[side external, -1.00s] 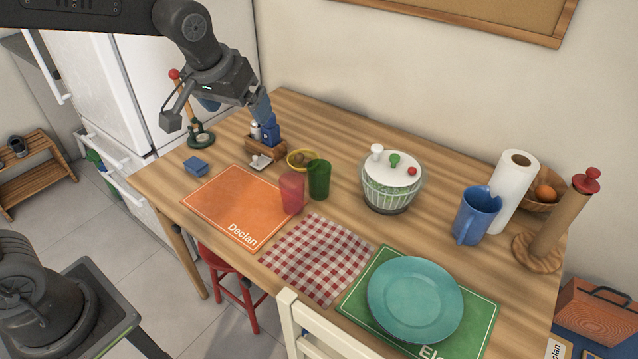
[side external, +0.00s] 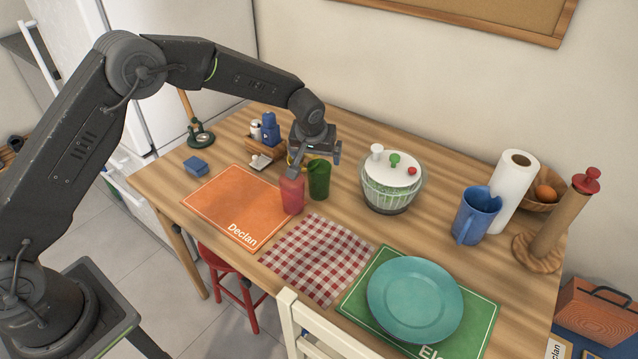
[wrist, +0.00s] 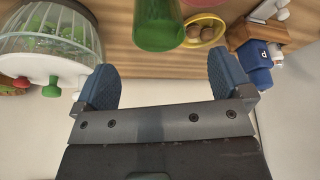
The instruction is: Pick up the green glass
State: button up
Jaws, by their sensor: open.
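The green glass (side external: 319,180) stands upright on the table, just right of a red glass (side external: 291,194). My gripper (side external: 318,160) is just above and beside the glasses in the side view and partly covers the top of the green glass. In the wrist view, the green glass (wrist: 158,24) shows at the top centre, ahead of the gap between my fingertips (wrist: 166,78). My gripper is open with nothing between its fingers. The glass's other end is cut off by the wrist view's top edge.
A salad spinner (side external: 391,182) stands to the right. An orange placemat (side external: 236,205) and a checkered cloth (side external: 317,258) lie in front.

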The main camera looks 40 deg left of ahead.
aim_at(320, 169)
jog(key=x, duration=0.9)
jog(key=shift+d, duration=0.1)
jog(key=c, duration=1)
jog(key=shift+r, duration=0.1)
jog(key=shift+c, duration=0.4)
jog(key=shift+r, duration=0.1)
